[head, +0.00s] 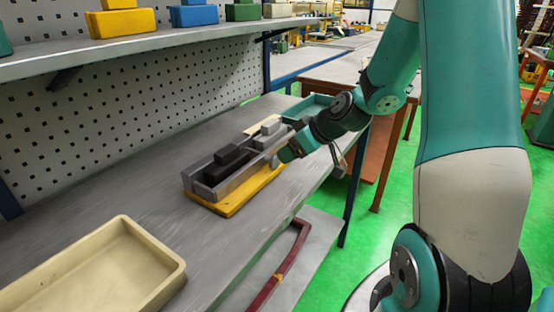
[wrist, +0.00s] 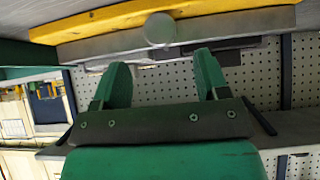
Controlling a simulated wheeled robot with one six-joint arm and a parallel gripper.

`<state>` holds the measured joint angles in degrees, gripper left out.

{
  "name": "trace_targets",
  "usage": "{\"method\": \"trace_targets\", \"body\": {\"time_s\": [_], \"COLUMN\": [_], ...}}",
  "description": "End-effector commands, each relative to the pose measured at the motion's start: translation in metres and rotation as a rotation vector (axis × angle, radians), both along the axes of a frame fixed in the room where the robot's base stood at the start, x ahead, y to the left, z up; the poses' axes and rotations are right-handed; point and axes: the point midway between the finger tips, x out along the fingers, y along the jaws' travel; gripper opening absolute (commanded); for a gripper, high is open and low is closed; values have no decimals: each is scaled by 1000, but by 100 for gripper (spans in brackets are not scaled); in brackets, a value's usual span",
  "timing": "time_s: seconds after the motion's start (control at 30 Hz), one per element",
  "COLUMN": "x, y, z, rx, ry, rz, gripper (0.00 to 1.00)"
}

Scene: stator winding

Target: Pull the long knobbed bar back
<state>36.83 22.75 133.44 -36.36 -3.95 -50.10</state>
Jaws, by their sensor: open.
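The long knobbed bar (wrist: 225,27) is grey and lies along a fixture with a yellow base (head: 236,202). Its round grey knob (wrist: 159,28) sticks out toward my gripper in the wrist view. My gripper (wrist: 161,60) is open, with its two green fingers apart and nothing between them. The knob is just beyond the fingertips and roughly centred between them. In the head view my gripper (head: 286,154) is at the fixture's front side, where it partly hides the bar. Dark blocks (head: 226,162) sit in the fixture's channel behind the bar.
A cream tray (head: 165,258) stands on the grey bench at the near left. A shelf with coloured blocks (head: 122,22) hangs above, before a perforated panel (head: 120,110). A teal tray (head: 307,105) is beyond the fixture. The bench between cream tray and fixture is clear.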

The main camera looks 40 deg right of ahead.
Motion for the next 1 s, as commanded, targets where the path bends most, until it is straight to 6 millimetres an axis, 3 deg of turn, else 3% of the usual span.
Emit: {"method": "trace_targets", "body": {"time_s": [0.3,0.77,1.0], "x": [38,46,46], "y": [15,17,17], "z": [-40,-49,-49], "rx": [2,0,0], "ry": [2,0,0], "rz": [2,0,0], "gripper": [68,68,13]}}
